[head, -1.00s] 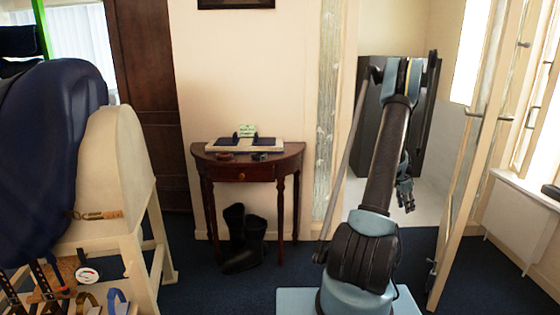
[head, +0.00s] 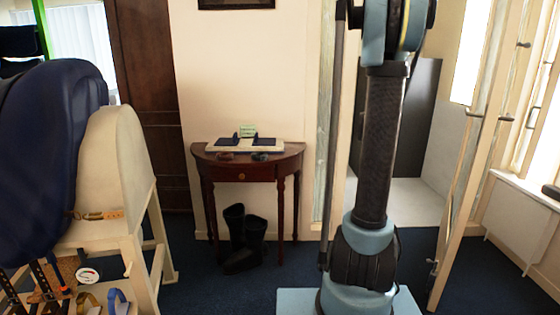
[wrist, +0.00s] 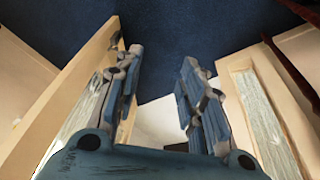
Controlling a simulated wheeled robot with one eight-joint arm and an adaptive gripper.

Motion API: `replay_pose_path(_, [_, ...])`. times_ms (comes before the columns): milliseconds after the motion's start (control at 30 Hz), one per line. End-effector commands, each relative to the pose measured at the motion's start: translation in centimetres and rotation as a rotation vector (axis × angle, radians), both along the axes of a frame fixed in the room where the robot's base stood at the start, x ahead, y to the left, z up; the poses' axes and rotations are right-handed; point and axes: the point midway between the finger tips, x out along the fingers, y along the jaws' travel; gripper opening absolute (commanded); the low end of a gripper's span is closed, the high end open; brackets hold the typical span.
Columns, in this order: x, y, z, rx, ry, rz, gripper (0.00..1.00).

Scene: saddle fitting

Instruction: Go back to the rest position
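My gripper (wrist: 160,75) shows in the wrist view with its two fingers apart and nothing between them. Beyond the fingertips is the dark blue carpet (wrist: 165,40), with a pale wooden door frame to the left and a glazed panel to the right. In the head view my arm stands upright at the right of centre, and its upper end runs out of the top of the picture. My gripper cannot be seen in the head view.
A blue-covered saddle (head: 45,160) sits on a cream stand (head: 120,170) at the left. A dark half-round table (head: 240,172) holds small items, with black boots (head: 243,238) below. An open glazed door (head: 470,150) stands right of my arm. Carpet before the table is clear.

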Motion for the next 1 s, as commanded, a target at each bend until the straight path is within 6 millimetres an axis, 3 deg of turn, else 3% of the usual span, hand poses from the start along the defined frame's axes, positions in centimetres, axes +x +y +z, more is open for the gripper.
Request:
replay_pose_path(200, [-4.4, 4.4, 2.0, 0.013, 0.008, 0.128, 0.37])
replay_pose_path(500, [-10.6, 9.5, 3.3, 0.029, 0.016, 0.3, 0.37])
replay_pose_path(1000, [-21.2, 15.9, 1.8, 0.051, 0.026, 0.589, 0.37])
